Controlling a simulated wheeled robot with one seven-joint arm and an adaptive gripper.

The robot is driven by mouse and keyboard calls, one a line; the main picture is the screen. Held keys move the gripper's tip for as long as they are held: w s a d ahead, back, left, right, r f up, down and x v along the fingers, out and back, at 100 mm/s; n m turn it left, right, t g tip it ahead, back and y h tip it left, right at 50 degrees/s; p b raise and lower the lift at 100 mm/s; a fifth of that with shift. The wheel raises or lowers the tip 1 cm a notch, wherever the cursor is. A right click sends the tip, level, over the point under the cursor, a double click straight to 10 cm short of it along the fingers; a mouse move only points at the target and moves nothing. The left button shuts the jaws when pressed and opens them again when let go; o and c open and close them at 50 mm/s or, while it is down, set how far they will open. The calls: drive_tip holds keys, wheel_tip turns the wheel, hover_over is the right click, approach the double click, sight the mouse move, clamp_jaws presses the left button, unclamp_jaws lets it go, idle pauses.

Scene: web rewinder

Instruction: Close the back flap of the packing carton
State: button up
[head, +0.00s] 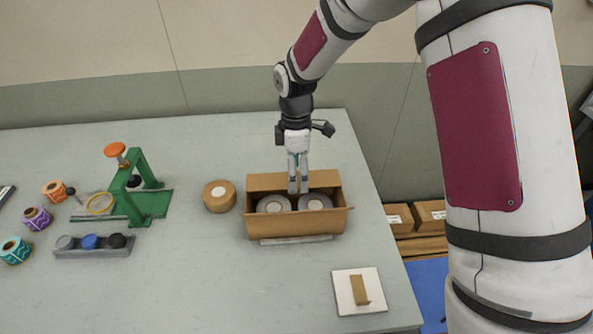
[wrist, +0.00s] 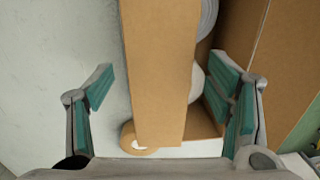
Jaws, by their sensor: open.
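The packing carton (head: 270,225) is a brown open-topped box on the table, with two round rolls (head: 273,204) inside it. Its back flap (head: 265,182) stands raised along the far edge, and my gripper hides part of it. My gripper (head: 298,186) points down at the middle of the flap. In the wrist view the brown flap (wrist: 160,70) runs between the two spread fingers of my gripper (wrist: 168,92), with visible gaps on both sides. The rolls show just right of the flap there. Whether a fingertip touches the carton cannot be told.
A brown tape roll (head: 219,196) lies left of the carton. A green stand (head: 145,190) and a tray of knobs (head: 92,245) are farther left. A white pad with a brown piece (head: 345,300) lies front right. The table behind the carton is clear.

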drive_tip(key=c, duration=1.2)
drive_tip(key=shift+s+f+t, duration=0.15)
drive_tip(key=shift+t, duration=0.45)
drive_tip(key=o, duration=1.2)
